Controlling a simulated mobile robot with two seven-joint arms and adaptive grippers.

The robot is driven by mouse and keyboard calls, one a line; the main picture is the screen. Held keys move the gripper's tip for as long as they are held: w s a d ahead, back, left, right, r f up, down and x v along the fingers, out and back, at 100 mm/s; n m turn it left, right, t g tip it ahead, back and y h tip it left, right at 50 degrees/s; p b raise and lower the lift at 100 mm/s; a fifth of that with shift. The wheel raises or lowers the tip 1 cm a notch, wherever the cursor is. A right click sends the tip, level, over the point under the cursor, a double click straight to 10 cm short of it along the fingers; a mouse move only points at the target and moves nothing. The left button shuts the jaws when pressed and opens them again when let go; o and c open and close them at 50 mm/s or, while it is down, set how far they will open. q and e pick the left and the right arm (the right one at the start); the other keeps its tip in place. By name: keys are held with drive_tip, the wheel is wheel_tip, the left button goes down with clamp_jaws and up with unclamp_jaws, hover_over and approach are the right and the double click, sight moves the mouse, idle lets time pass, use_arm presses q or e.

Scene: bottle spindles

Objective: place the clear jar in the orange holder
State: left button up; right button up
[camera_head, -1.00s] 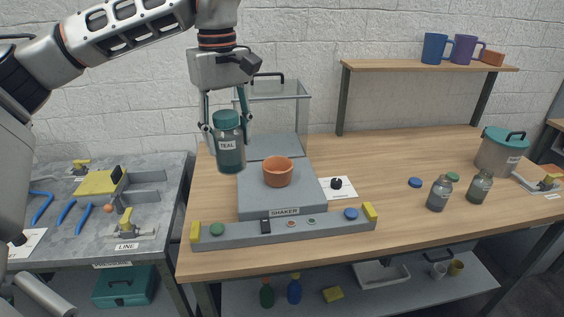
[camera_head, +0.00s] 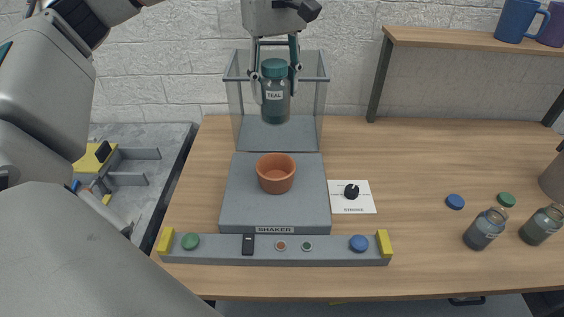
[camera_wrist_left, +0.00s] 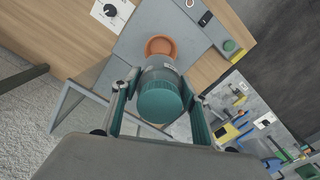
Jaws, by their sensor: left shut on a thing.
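The clear jar (camera_head: 275,104) has a teal lid and a "TEAL" label. It hangs upright in my left gripper (camera_head: 275,78), whose fingers are shut on its upper part. In the head view it shows above and behind the orange holder (camera_head: 276,174), an open round cup on the grey shaker plate (camera_head: 237,196). In the left wrist view the jar's teal lid (camera_wrist_left: 160,102) is between the fingers, and the orange holder (camera_wrist_left: 161,45) shows just beyond the jar, partly hidden by it. The holder's visible inside looks empty. My right gripper is not in view.
A clear-walled guard (camera_head: 236,97) stands behind the shaker plate. A front rail (camera_head: 215,243) carries buttons and yellow ends. A dial card (camera_head: 362,205) lies to the right. Two jars (camera_head: 484,229) and loose caps (camera_head: 455,202) stand farther right. The tabletop between is clear.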

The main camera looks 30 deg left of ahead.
sight(275, 114)
use_arm(q)
wheel_tip(275, 114, down, 18)
drive_tip(key=shift+s+f, duration=0.1)
drive_tip(key=shift+f, duration=0.15)
idle(0.4)
drive_tip(key=shift+f, duration=0.15)
drive_tip(key=o, duration=1.4)
wheel_tip(275, 114, up, 12)
drive_tip(key=shift+r, duration=0.15)
